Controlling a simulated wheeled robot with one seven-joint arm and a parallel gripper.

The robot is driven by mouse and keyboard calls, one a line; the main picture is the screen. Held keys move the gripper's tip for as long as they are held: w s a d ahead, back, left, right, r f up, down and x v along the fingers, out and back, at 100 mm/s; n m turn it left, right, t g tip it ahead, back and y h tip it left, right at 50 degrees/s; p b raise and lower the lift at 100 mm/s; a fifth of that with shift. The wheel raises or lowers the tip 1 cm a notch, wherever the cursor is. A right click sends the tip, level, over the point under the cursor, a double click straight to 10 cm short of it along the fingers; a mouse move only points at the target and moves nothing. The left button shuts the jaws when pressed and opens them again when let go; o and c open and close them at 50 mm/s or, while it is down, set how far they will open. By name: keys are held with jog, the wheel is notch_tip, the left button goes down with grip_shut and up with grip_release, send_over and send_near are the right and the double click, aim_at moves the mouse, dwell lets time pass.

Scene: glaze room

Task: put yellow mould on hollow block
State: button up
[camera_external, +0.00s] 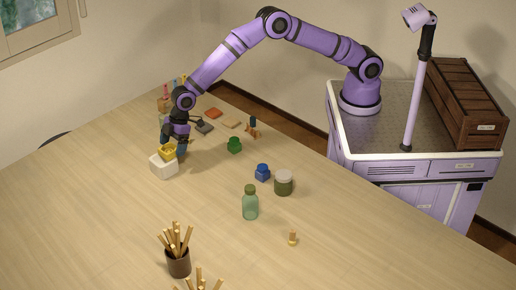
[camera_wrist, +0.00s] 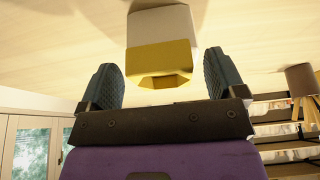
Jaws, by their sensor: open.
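The yellow mould (camera_external: 167,151) rests on top of the white hollow block (camera_external: 164,168), on the table's far left part. In the wrist view the mould (camera_wrist: 160,60) lies against the pale block (camera_wrist: 160,24), with an angular recess in its near face. My gripper (camera_external: 174,148) is just above and beside the mould. In the wrist view its two dark blue fingers stand apart, one on each side of the mould, with gaps between them and it. The block's hollow is hidden from both views.
A green piece (camera_external: 234,145), a blue piece (camera_external: 262,172), a lidded jar (camera_external: 283,183) and a green bottle (camera_external: 250,203) stand to the right. A cup of sticks (camera_external: 178,262) stands near the front. The table's left front is clear.

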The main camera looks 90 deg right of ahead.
jog(key=v, duration=1.2)
jog(key=shift+r, duration=0.15)
jog(key=shift+r, duration=0.1)
jog(key=s+d+r+m+t+h, duration=0.15)
jog(key=s+d+r+m, duration=0.25)
jog(key=s+d+r, duration=1.65)
jog(key=s+d+f+m+h, duration=0.1)
jog(key=s+d, duration=0.4)
jog(key=s, duration=1)
jog(key=s+d+f+m, duration=0.1)
jog(key=s+d+m, duration=0.3)
jog(key=s, duration=1.2)
jog(key=shift+d+h, duration=0.35)
jog(key=shift+d, duration=0.65)
